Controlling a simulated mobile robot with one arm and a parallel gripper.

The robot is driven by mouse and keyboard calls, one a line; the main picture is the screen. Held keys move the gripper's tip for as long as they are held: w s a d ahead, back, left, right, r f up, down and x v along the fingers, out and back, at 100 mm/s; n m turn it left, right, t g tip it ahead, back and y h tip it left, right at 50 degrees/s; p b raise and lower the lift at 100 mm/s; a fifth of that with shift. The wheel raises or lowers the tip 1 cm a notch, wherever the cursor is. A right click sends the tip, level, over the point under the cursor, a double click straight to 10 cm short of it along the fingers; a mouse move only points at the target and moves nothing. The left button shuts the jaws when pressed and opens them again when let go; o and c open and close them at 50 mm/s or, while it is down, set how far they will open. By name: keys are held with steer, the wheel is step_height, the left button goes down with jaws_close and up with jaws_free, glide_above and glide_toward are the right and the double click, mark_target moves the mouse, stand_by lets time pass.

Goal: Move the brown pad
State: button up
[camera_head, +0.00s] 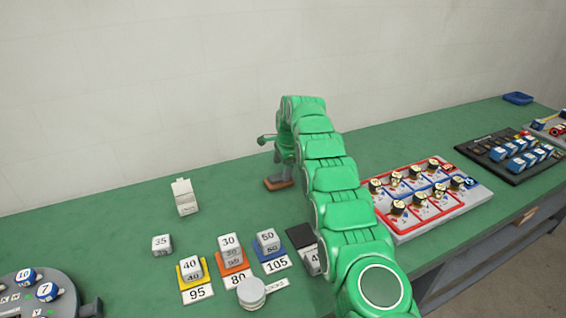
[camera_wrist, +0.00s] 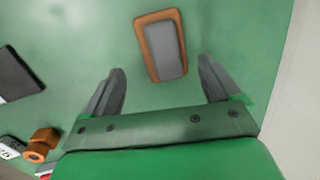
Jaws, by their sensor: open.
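The brown pad (camera_wrist: 143,42) lies on the green bench top, a small rounded block with a brown rim and a grey upper face. In the wrist view it is ahead of my gripper (camera_wrist: 161,74), roughly between the lines of the two fingers and slightly turned. My gripper is open and empty, with the fingertips short of most of the pad. In the head view the pad (camera_head: 279,184) shows low beside my gripper (camera_head: 284,162), near the back of the bench. Whether they touch cannot be told there.
Numbered blocks stand on coloured cards (camera_head: 232,258) at the front, near a pale round weight (camera_head: 251,292). A white holder (camera_head: 185,197) and a 35 block (camera_head: 162,244) stand left. A red-and-white tray (camera_head: 440,222) is right of my arm. The bench around the pad is clear.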

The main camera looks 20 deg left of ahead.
mark_target(280, 177)
steer(key=shift+w+a+f, duration=0.1)
steer(key=shift+a+f, duration=0.15)
steer(key=shift+f, duration=1.05)
steer(key=shift+a+f, duration=0.2)
steer(key=shift+f, duration=1.1)
steer(key=shift+c, duration=0.3)
steer(key=c, duration=0.9)
steer(key=shift+s+a, duration=3.45)
steer(key=shift+a, duration=0.2)
steer(key=shift+s+a, duration=3.4)
steer(key=shift+a, duration=0.2)
steer(key=o, duration=1.1)
steer(key=shift+o, duration=0.2)
